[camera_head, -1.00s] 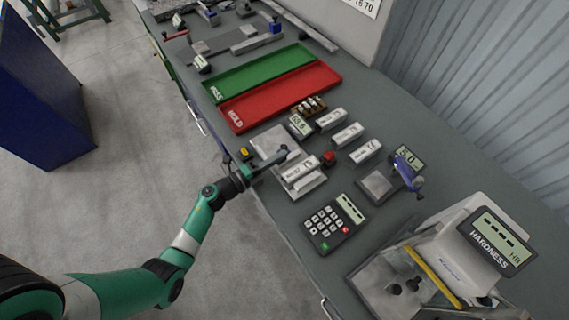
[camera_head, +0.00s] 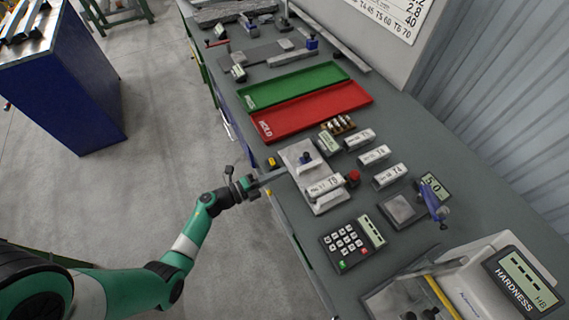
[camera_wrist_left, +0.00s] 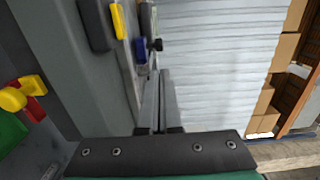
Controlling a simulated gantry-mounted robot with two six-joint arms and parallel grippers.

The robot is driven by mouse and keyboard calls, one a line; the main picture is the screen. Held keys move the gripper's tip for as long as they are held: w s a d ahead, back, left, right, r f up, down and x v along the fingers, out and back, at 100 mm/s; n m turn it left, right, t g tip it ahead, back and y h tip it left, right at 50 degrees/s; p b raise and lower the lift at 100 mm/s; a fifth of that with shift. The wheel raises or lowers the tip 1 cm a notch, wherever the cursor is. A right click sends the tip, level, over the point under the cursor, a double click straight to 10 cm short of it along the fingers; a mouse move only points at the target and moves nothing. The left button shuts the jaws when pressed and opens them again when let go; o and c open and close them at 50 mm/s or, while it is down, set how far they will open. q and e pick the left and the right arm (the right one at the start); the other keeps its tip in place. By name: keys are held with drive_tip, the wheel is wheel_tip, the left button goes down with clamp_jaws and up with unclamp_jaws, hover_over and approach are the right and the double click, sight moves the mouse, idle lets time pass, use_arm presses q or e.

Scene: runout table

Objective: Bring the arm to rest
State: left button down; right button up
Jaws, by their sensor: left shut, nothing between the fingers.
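My left gripper (camera_head: 284,173) reaches in over the near edge of the grey table (camera_head: 455,185). Its fingers are shut with nothing between them. The fingertips are beside the near-left edge of a pale metal fixture plate (camera_head: 296,154); whether they touch it I cannot tell. The shut fingers also show in the left wrist view (camera_wrist_left: 160,85), pointing away. My right gripper is not in view.
A green tray (camera_head: 290,85) and a red tray (camera_head: 310,112) lie behind the fixture. A keypad (camera_head: 345,243), several labelled blocks and a hardness tester (camera_head: 490,275) stand to the right. Open floor (camera_head: 165,165) lies left of the table, before a blue cabinet (camera_head: 70,100).

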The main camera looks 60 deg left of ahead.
use_arm(q)
drive_tip(key=s, duration=0.2)
drive_tip(key=shift+s+a, duration=0.1)
drive_tip(key=shift+s, duration=0.2)
drive_tip(key=shift+w, duration=0.1)
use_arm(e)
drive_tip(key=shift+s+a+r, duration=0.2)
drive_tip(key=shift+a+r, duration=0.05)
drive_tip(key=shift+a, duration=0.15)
